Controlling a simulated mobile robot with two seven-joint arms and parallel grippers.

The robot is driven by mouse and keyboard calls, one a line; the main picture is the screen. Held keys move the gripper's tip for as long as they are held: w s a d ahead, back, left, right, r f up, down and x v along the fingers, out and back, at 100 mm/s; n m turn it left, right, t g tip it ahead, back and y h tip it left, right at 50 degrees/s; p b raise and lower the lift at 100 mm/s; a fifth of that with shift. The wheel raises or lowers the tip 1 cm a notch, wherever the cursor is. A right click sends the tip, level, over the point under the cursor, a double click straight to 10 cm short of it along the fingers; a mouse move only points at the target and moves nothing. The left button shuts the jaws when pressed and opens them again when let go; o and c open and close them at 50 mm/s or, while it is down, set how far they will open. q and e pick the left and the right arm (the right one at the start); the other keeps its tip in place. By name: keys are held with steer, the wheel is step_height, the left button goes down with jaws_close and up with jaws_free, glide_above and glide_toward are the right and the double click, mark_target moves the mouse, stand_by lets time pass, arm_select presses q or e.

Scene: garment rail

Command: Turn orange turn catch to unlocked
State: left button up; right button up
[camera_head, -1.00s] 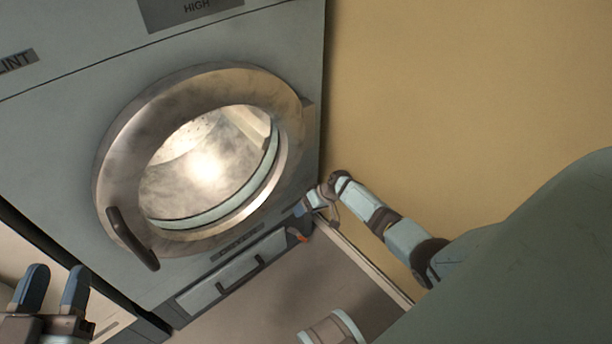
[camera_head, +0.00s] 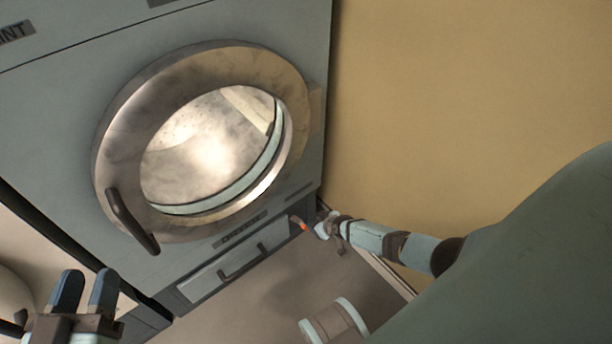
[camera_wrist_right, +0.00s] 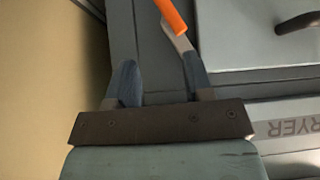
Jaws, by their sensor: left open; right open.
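The orange turn catch (camera_head: 301,225) is small in the head view, at the right end of the drawer front low on the dryer. In the right wrist view its orange handle (camera_wrist_right: 172,15) slants across the top, with a grey metal part below it. My right gripper (camera_wrist_right: 158,72) is open, its fingers apart, with the catch just beyond the right finger's tip; I cannot tell if they touch. In the head view the right gripper is small, just right of the catch. My left gripper (camera_head: 86,282) is open and empty at the lower left, far from the catch.
The drawer front (camera_head: 225,282) has a dark handle (camera_head: 244,262). Above it is the dryer's round door (camera_head: 118,165), closed, with a dark handle (camera_head: 130,222). A tan wall (camera_head: 450,90) stands close on the right.

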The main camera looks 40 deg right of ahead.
steer(key=s+f+n+t+b, duration=0.1)
steer(key=s+f+n+t, duration=0.2)
steer(key=s+n+t, duration=0.35)
steer(key=m+g+b, duration=0.1)
steer(key=m+b, duration=0.1)
steer(key=b, duration=0.2)
glide_toward(307, 229)
steer(key=x, duration=0.3)
steer(key=shift+y, duration=0.3)
steer(key=b+x, duration=0.2)
steer(key=x, duration=0.1)
steer(key=b+x, duration=0.2)
steer(key=x, duration=0.2)
steer(key=shift+d+f+b, duration=0.15)
steer(key=shift+d+b, duration=0.1)
steer(key=shift+b, duration=0.05)
arm_select(q)
step_height(307, 229, down, 7)
steer(key=w+a+m, duration=0.1)
steer(key=m, duration=0.1)
steer(key=shift+w+m+h, duration=0.25)
steer(key=shift+m+h, duration=0.05)
steer(key=shift+h, duration=0.1)
arm_select(e)
steer(key=shift+w, duration=0.5)
steer(key=c, duration=0.9)
steer(key=shift+s+a, duration=0.1)
jaws_close()
